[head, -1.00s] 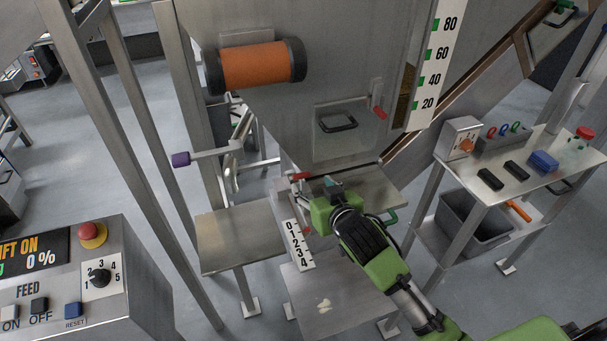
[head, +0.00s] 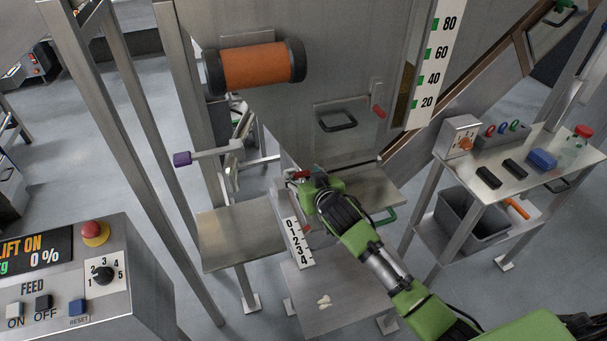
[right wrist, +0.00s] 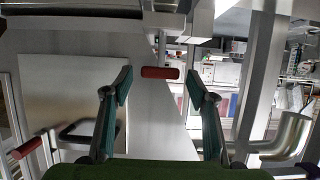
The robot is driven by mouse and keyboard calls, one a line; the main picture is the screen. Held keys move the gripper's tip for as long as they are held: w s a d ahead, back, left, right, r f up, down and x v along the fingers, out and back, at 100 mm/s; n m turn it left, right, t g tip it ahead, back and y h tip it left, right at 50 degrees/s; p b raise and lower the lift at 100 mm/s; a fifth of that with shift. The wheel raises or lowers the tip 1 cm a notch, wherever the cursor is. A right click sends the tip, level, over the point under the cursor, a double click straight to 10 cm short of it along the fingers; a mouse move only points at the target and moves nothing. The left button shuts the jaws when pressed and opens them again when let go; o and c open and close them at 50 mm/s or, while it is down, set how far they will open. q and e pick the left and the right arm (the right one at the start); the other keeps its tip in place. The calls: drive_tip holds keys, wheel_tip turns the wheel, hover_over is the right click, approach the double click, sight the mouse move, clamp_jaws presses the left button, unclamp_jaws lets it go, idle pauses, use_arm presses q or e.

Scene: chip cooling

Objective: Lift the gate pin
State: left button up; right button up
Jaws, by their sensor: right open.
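A small red grip (right wrist: 160,72), which looks like the gate pin's handle, lies level between and just beyond my right fingertips in the right wrist view. It also shows as a bit of red (head: 301,174) at the gate under the hopper in the head view. My right gripper (right wrist: 158,82) is open, with a teal-padded finger on each side and nothing held. In the head view my right gripper (head: 306,181) is beside the gate, partly covering it. I cannot tell whether a finger touches the grip. My left gripper is out of view.
The steel hopper (head: 345,150) rises behind the gate, with a black loop handle (head: 337,121) and another red grip (head: 378,112). A numbered scale (head: 299,243) stands below. A tool table (head: 520,185) stands right.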

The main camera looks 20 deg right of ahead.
clamp_jaws()
drive_tip(key=shift+f, duration=0.15)
unclamp_jaws()
drive_tip(key=v, duration=1.2)
idle(0.4)
